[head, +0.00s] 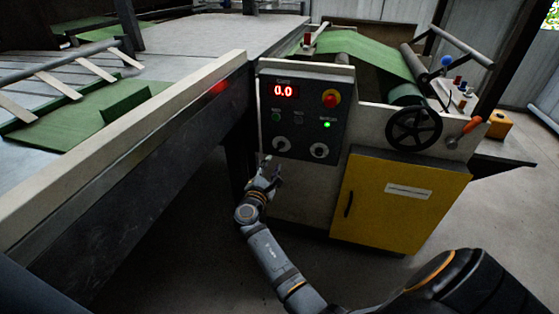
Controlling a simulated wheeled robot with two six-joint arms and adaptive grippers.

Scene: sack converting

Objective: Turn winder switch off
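A dark control panel (303,112) stands at the middle, with a red display reading 0.0. Two round rotary switches sit low on it, a left one (282,144) and a right one (319,150). The labels are too small to read, so I cannot tell which is the winder switch. A green lamp (327,124) glows above the right switch. My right gripper (272,163) is just below the left switch in the picture, with its fingers apart and nothing between them. I see no contact with the panel. My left gripper is out of view.
A black handwheel (414,128) and a yellow cabinet (398,203) stand to the right. A long table (120,165) edge runs along the left. Green material (365,50) runs over rollers behind the panel.

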